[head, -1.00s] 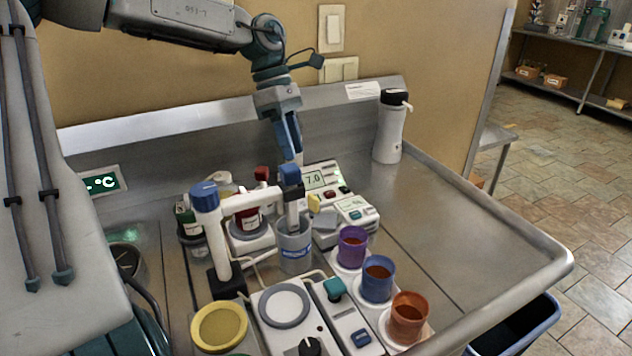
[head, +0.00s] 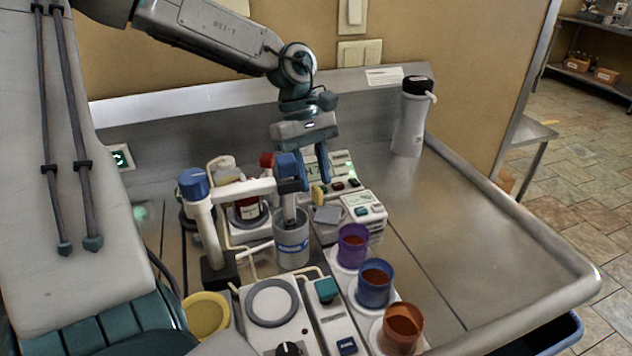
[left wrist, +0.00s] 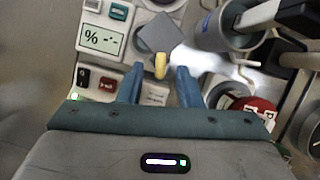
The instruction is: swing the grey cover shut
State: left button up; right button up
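The grey cover (head: 328,214) is a small flat plate beside the small white meter (head: 364,207) in the head view. In the left wrist view the cover (left wrist: 160,36) looks like a tilted square, with a yellow tab (left wrist: 160,65) at its near corner. The tab also shows in the head view (head: 319,193). How far the cover stands open is hard to tell. My left gripper (head: 308,180) is above and behind the tab, pointing down. In the left wrist view its blue fingers (left wrist: 158,78) are apart and empty, with the tab ahead between them. My right gripper is out of view.
A grey beaker (head: 292,245) under a blue-and-white stirrer stand (head: 228,190) is close left of the cover. Purple (head: 352,240), blue (head: 375,283) and orange (head: 402,325) cups stand in front. A white dispenser (head: 410,125) stands behind. The right of the counter is clear.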

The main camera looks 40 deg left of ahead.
aim_at(324, 204)
pick_arm(q)
jog(key=shift+x, duration=1.15)
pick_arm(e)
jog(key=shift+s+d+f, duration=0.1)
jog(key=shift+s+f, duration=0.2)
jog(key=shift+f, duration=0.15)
pick_arm(q)
jog(key=c, duration=0.7)
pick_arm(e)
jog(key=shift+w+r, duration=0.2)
